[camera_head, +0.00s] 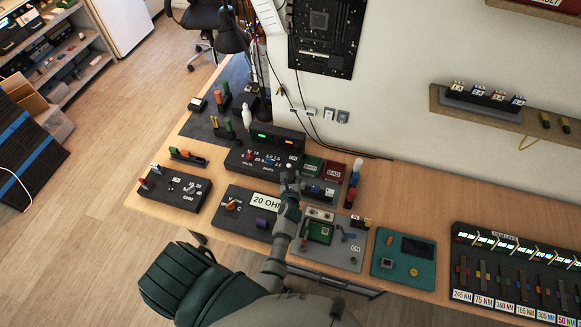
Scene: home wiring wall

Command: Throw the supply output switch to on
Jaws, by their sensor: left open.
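My left gripper (290,180) is open and empty, just in front of the panel's right end, and hides part of the bench there. My right gripper is out of view.
A box marked 20 OHM (248,207) stands in front of the supply. A grey board fixture (328,240) is right of my gripper, and green and red blocks (324,168) stand behind it. A teal tester (403,260) and fuse rack (515,275) lie further right.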

